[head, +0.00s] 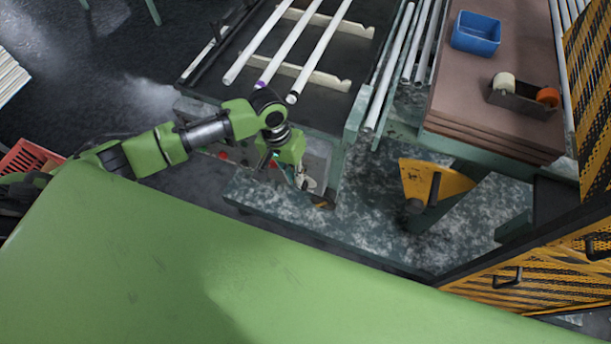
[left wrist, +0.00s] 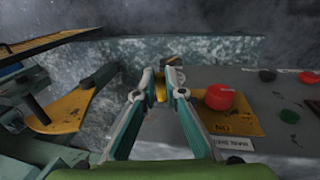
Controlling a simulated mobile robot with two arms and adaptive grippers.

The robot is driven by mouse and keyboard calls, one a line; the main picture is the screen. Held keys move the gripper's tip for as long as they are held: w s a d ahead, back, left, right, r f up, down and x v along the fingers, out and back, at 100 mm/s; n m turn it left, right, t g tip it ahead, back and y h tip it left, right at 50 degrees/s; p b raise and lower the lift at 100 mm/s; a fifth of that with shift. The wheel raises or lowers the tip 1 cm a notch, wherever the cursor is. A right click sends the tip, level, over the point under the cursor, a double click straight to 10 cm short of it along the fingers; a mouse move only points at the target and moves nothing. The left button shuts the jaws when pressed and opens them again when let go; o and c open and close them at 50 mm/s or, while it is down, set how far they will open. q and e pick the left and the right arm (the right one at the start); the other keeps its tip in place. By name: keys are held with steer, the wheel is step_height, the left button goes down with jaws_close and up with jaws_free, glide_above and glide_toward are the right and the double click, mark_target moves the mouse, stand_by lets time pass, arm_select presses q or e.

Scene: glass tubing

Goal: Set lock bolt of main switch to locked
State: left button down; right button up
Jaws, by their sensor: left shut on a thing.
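The main switch shows in the left wrist view as a red knob (left wrist: 220,97) on a yellow plate (left wrist: 240,123) with a white label (left wrist: 231,143). My left gripper (left wrist: 165,78) is just left of the knob. It is shut on a small brass-coloured piece (left wrist: 160,88), seemingly the lock bolt, mostly hidden between the fingers. I cannot tell the bolt's position. In the head view my left gripper (head: 310,187) reaches down at the bench's front panel, and the knob is not clear there. My right gripper is not in view.
Glass tubes (head: 290,45) lie on the rack above the panel. A yellow quadrant with a lever (head: 432,183) stands to the right. A blue bin (head: 476,33) and a tape dispenser (head: 523,97) sit on the brown boards. Yellow mesh guards (head: 548,275) bound the right side.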

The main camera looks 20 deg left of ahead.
arm_select(q)
steer(key=shift+w+a, duration=0.1)
steer(key=shift+a, duration=0.15)
steer(key=c, duration=2.1)
jaws_free()
steer(key=shift+a, duration=0.1)
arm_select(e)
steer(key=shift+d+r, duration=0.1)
arm_select(q)
step_height(320, 180, up, 12)
steer(key=a, duration=0.2)
steer(key=shift+a, duration=0.2)
steer(key=shift+f, duration=0.15)
